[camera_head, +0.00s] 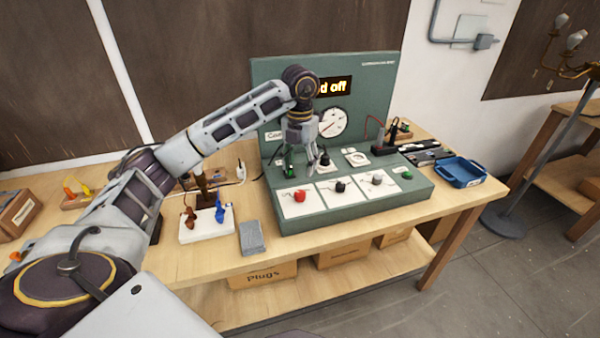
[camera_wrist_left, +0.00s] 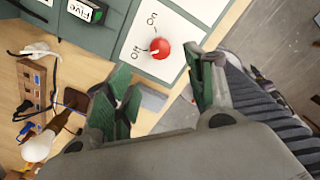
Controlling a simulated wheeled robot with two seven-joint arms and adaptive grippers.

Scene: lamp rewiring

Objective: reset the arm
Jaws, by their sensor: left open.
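My left arm (camera_head: 235,122) reaches in from the left over the workbench (camera_head: 170,262). My left gripper (camera_head: 303,165) hangs in front of the green test panel (camera_head: 275,75), above its sloping console. In the left wrist view the two green-padded fingers (camera_wrist_left: 160,90) stand apart with nothing between them. Beyond them is a red knob (camera_wrist_left: 160,49) on a white plate marked On and Off. The red knob (camera_head: 299,195) also shows in the head view, below the gripper and apart from it. My right gripper is not in view.
A white board with brown and blue parts (camera_head: 194,232) and a grey block (camera_head: 251,238) lie left of the console. A blue tray (camera_head: 461,174) sits at the bench's right end. The panel display (camera_head: 336,86) shows "d off". Boxes stand on the lower shelf.

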